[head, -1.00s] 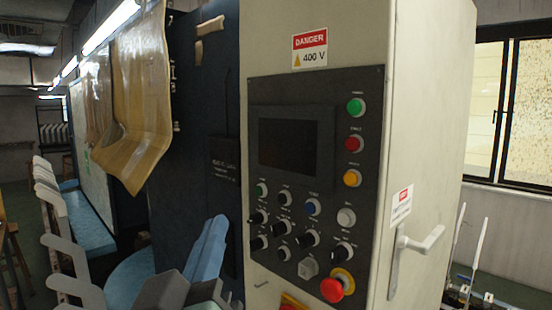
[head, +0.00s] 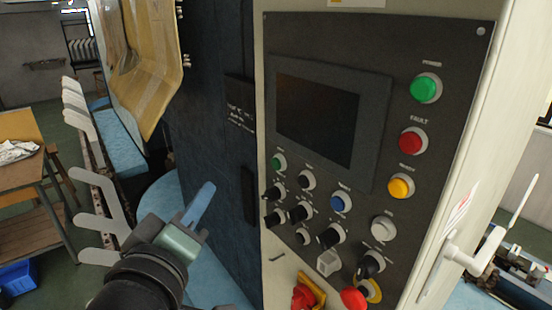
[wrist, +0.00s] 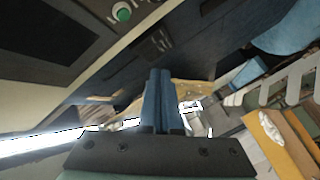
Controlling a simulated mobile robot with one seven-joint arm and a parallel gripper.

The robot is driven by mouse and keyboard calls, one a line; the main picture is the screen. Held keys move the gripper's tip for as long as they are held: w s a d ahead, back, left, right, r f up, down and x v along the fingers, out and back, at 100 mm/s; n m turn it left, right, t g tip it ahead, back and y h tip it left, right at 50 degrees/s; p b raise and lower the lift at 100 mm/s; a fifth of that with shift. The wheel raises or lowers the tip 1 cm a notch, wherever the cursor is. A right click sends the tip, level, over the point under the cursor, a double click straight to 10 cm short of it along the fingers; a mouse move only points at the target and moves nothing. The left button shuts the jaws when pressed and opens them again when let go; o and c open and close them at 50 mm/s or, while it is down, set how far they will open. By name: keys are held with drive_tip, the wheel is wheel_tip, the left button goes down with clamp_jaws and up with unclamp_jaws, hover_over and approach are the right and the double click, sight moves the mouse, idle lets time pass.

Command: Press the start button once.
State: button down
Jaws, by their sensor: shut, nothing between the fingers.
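The control panel (head: 385,60) on the pale cabinet carries a dark screen (head: 318,120) and several buttons and knobs. A small green button (head: 279,162) sits below the screen's left corner; its label is too small to read, so I cannot be sure it is the start button. It also shows in the wrist view (wrist: 121,12). A larger green light or button (head: 425,88) is at the upper right of the panel. My gripper (head: 207,188) has its blue fingers shut and empty, left of the panel and apart from it. The closed fingertips (wrist: 163,72) also show in the wrist view.
A red mushroom button (head: 353,298) is at the panel's bottom edge. A door handle (head: 470,255) sticks out on the cabinet's right. A dark machine panel (head: 205,100) stands behind my gripper. White boards (head: 95,190) line the left.

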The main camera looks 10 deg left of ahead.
sight(276, 164)
drive_tip(key=w+d, duration=0.5)
drive_tip(key=w, duration=0.2)
drive_tip(key=shift+w+d+p, duration=0.2)
drive_tip(key=shift+d+p, duration=0.1)
drive_tip(key=shift+p, duration=0.05)
idle(2.0)
drive_tip(key=shift+w+d+f, duration=0.1)
drive_tip(key=shift+w+d, duration=0.15)
drive_tip(key=shift+w, duration=0.1)
drive_tip(key=shift+w+d+p, duration=0.25)
drive_tip(key=shift+w+p, duration=0.05)
idle(1.0)
drive_tip(key=shift+s+a, duration=0.5)
drive_tip(key=shift+s, duration=0.15)
